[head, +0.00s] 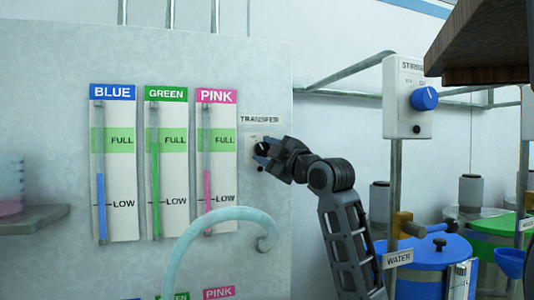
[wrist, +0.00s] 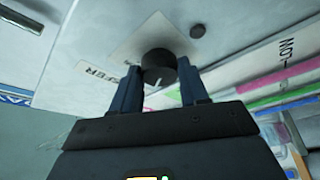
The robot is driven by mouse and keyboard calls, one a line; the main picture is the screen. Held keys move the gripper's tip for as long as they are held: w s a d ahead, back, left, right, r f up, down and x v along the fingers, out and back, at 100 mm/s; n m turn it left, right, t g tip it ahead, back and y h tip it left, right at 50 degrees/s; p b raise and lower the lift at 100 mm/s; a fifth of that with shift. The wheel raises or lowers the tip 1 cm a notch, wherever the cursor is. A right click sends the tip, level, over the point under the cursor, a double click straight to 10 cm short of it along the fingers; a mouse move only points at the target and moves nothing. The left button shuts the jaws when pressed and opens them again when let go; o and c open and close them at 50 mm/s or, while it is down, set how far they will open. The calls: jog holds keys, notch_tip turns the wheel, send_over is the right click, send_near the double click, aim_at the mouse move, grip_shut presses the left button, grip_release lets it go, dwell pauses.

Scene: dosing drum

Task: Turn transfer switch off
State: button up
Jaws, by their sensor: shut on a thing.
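The transfer switch is a black round knob on a pale plate (wrist: 133,46), under the TRANSFER label (head: 260,119) on the light panel. In the wrist view the knob (wrist: 159,62) sits between my two fingers, with a white pointer mark on it. My gripper (head: 264,153) is at the panel in the head view, shut on the knob. In the wrist view my gripper (wrist: 160,88) has a finger on each side of the knob. In the head view the fingers mostly hide the knob. I cannot tell which setting the pointer marks.
Left of the switch are the BLUE (head: 113,93), GREEN (head: 166,95) and PINK (head: 216,97) level gauges. A curved pale pipe (head: 240,214) rises in front of the panel. A stirrer box (head: 409,110) with a blue knob stands right, above a blue drum (head: 432,252).

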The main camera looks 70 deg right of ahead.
jog(key=o, duration=1.1)
jog(key=shift+c, duration=0.2)
jog(key=b+v, duration=0.1)
jog(key=v, duration=0.6)
jog(key=shift+s+a+b, duration=0.25)
jog(key=shift+s+b, duration=0.05)
jog(key=shift+b, duration=0.05)
jog(key=shift+f, duration=0.15)
